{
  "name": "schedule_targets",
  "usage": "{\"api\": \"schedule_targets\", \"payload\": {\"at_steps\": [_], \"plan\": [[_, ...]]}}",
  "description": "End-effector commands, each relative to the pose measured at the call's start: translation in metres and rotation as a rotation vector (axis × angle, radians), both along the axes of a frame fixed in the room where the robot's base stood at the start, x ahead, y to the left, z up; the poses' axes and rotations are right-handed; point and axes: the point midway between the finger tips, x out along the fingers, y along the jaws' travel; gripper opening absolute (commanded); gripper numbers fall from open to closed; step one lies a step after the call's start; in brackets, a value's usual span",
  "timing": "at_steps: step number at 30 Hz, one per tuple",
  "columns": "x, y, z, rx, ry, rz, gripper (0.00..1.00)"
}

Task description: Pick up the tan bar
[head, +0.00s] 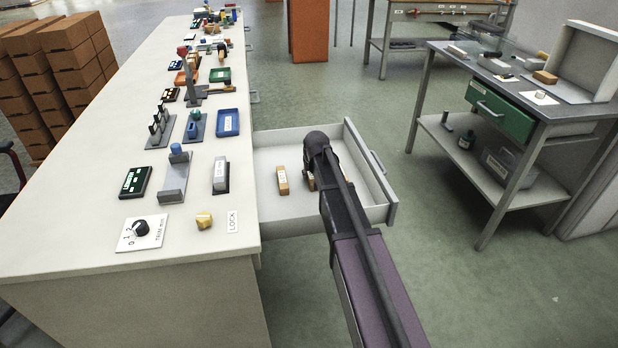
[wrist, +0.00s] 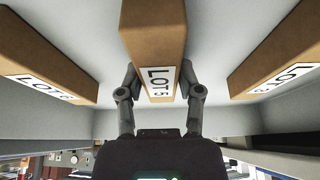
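In the wrist view, three tan bars with white labels lie in the open drawer. The middle bar (wrist: 152,30), labelled LOT 5, runs between the two fingers of my gripper (wrist: 159,72). The fingers are spread, one on each side of it; I cannot tell whether they touch it. A left bar (wrist: 40,55) and a right bar (wrist: 282,50) lie apart from the fingers. In the head view, one tan bar (head: 282,181) shows left of my gripper, which is lowered into the drawer; my arm hides most of the rest.
The pale drawer (head: 377,163) stands out from the long white counter (head: 60,225); its walls surround my gripper. Small fixtures and trays line the counter. A grey workbench (head: 570,108) stands to the right, with free green floor between.

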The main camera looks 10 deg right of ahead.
Motion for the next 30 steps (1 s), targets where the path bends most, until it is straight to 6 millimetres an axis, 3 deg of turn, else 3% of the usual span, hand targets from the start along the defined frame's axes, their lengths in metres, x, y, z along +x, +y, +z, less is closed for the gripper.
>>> {"api": "schedule_targets", "payload": {"at_steps": [1, 3, 19, 30], "plan": [[0.000, 0.000, 0.000, 0.000, 0.000, 0.000, 0.14], [0.000, 0.000, 0.000, 0.000, 0.000, 0.000, 0.00], [0.000, 0.000, 0.005, 0.000, 0.000, 0.001, 0.00], [0.000, 0.001, 0.032, 0.000, 0.000, 0.001, 0.00]]}}
